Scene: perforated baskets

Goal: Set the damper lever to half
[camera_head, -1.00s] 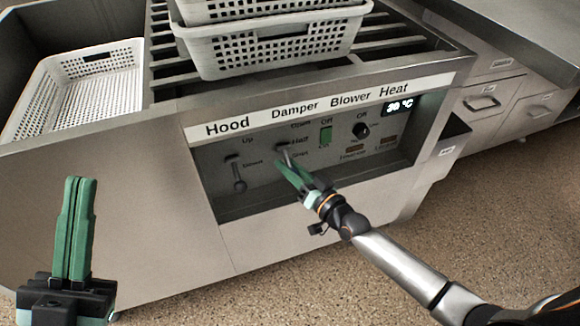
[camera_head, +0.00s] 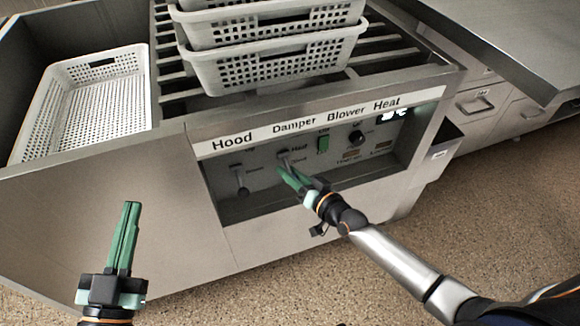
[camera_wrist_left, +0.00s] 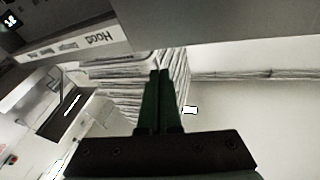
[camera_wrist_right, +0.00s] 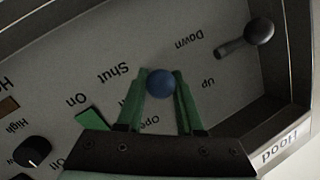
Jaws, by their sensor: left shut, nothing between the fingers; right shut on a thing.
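The damper lever (camera_head: 285,158) is on the recessed panel under the "Damper" label, with its pivot near the "Half" mark. My right gripper (camera_head: 283,171) reaches it from the lower right and is shut on its end. In the right wrist view its green fingers (camera_wrist_right: 162,80) are on both sides of the lever's round blue knob (camera_wrist_right: 160,84). The "Shut" and "Open" marks show near it there; the lever's stem is hidden behind the knob, so its exact setting is unclear. My left gripper (camera_head: 131,206) is shut and empty, away from the panel at the lower left.
The hood lever (camera_head: 241,183) is left of the damper lever and hangs down. The green blower switch (camera_head: 323,143) and black heat knob (camera_head: 356,137) are to the right. The panel recess has a lower ledge. White perforated baskets (camera_head: 270,68) are stacked above; another (camera_head: 30,130) stands left.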

